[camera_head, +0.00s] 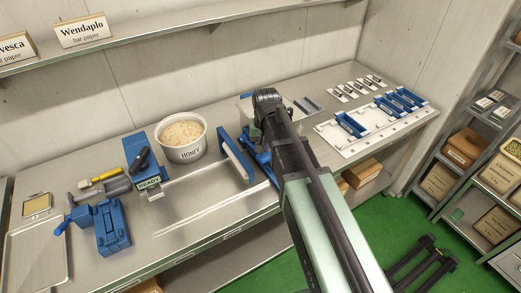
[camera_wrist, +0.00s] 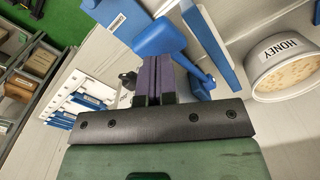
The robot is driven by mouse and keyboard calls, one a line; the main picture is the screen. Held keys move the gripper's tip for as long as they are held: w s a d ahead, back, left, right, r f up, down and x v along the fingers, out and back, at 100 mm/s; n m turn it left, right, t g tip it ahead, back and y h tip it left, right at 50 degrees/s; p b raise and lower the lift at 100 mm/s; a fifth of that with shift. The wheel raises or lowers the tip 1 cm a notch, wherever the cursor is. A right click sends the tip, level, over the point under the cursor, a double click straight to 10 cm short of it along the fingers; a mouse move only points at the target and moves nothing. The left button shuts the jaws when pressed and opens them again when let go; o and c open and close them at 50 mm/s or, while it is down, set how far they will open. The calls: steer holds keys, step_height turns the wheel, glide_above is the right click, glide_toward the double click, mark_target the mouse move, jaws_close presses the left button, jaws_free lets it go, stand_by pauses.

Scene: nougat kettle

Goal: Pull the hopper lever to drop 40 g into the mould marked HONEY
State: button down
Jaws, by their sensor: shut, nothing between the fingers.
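A blue lever-like part with a broad paddle end (camera_wrist: 160,38) shows in the wrist view, just beyond my gripper (camera_wrist: 158,62). My gripper's fingers are shut and empty, with their tips close to the paddle; I cannot tell whether they touch it. In the head view my arm covers the gripper and most of the blue apparatus (camera_head: 258,152). A round white tub marked HONEY (camera_head: 182,139), holding a pale grainy mass, stands left of it; it also shows in the wrist view (camera_wrist: 285,65). Blue moulds (camera_head: 351,124) sit on a white board; their labels are unreadable.
A blue upright panel (camera_head: 236,158) stands beside the metal tray (camera_head: 190,200). A blue READY device (camera_head: 147,165) and blue tools (camera_head: 112,225) are at left. Small white cards (camera_head: 357,88) lie behind the board (camera_head: 375,137). Shelving with boxes (camera_head: 465,146) stands at right.

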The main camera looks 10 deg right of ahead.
mark_target(265, 159)
steer(key=shift+f+b, duration=3.55)
steer(key=shift+r, duration=0.1)
step_height(265, 159, up, 10)
steer(key=p, duration=1)
steer(key=shift+r, duration=0.1)
steer(key=shift+f, duration=0.2)
